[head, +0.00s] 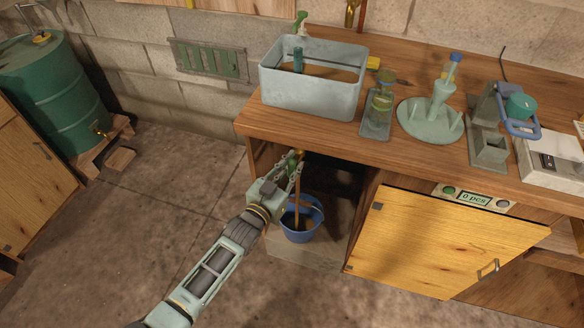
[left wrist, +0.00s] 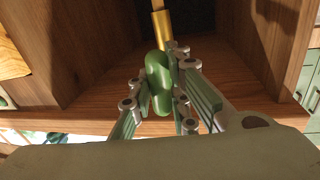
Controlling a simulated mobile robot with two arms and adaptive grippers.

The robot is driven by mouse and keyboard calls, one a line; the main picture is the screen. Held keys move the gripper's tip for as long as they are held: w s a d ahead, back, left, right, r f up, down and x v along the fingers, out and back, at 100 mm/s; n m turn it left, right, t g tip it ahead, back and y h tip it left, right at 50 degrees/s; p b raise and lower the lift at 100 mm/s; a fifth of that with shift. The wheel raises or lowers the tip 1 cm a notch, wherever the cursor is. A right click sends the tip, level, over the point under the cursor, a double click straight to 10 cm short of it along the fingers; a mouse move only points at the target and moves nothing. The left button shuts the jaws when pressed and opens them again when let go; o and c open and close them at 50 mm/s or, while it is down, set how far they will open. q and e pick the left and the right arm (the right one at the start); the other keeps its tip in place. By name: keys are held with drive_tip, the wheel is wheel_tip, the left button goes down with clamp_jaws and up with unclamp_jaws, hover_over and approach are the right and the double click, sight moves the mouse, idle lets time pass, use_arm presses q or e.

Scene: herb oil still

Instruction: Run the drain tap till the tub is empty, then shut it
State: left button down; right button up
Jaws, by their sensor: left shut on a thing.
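The grey tub (head: 312,97) stands on the bench with brown liquid (head: 335,73) inside. My left gripper (head: 290,167) is under the bench's front edge, shut on the green handle of the drain tap. In the left wrist view the green handle (left wrist: 159,82) sits between the fingers, with the brass tap body (left wrist: 161,28) beyond it. A brown stream (head: 297,187) falls from the tap into the blue bucket (head: 300,232) below. My gripper partly hides the tap. My right gripper is not in view.
The open cupboard door (head: 440,245) is right of the bucket. A glass jar (head: 380,105), a pale green stand (head: 430,120) and a grey press (head: 488,140) stand on the bench. A green barrel (head: 55,95) is at far left.

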use_arm(q)
drive_tip(key=shift+f, duration=0.15)
drive_tip(key=c, duration=1.6)
unclamp_jaws()
drive_tip(key=shift+c, duration=0.2)
drive_tip(key=shift+s, duration=0.1)
drive_tip(key=v, duration=1.2)
idle(4.3)
